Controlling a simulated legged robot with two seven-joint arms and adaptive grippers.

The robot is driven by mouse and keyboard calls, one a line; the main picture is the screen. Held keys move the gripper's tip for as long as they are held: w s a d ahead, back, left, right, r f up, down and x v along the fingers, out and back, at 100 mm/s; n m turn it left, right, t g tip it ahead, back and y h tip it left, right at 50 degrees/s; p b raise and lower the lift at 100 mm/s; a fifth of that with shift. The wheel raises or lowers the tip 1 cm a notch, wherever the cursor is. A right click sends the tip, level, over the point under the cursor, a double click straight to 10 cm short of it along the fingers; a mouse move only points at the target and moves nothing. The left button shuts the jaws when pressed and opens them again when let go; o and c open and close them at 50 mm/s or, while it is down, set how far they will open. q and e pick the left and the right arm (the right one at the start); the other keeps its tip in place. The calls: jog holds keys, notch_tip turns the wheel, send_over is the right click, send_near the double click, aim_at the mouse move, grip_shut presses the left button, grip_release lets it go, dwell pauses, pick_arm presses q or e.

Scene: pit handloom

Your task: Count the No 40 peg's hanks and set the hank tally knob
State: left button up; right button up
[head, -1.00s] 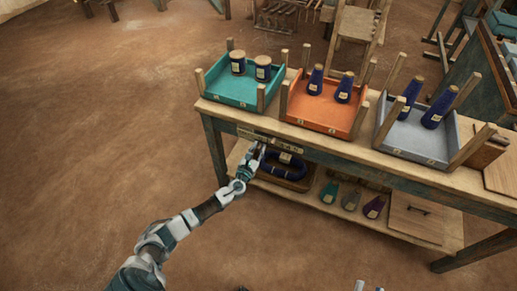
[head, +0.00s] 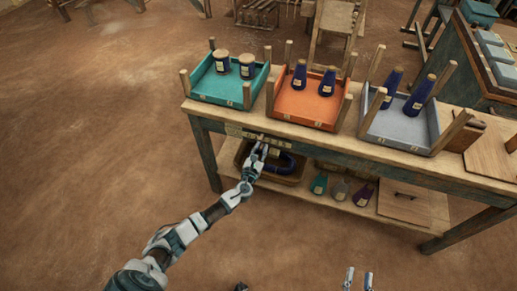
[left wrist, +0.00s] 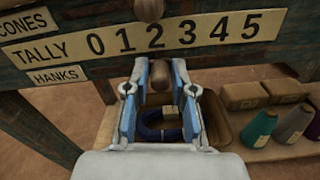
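In the left wrist view the lower wooden tally knob (left wrist: 161,76), on the hanks row, is between the two fingers of my left gripper (left wrist: 161,82). My left gripper (head: 260,150) is at the table's front edge in the head view. A dark blue hank (left wrist: 160,126) lies in a wooden tray on the lower shelf, partly hidden by the gripper. My right gripper (head: 358,279) is open and empty at the bottom edge.
An upper knob (left wrist: 149,10) sits above the numbers, near the cones label (left wrist: 28,23). Several cones (left wrist: 260,127) stand on the lower shelf. The floor at left is clear.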

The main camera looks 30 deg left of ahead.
pick_arm(q)
jog(key=o, duration=0.3)
jog(key=shift+f, duration=0.1)
jog(key=v, duration=1.2)
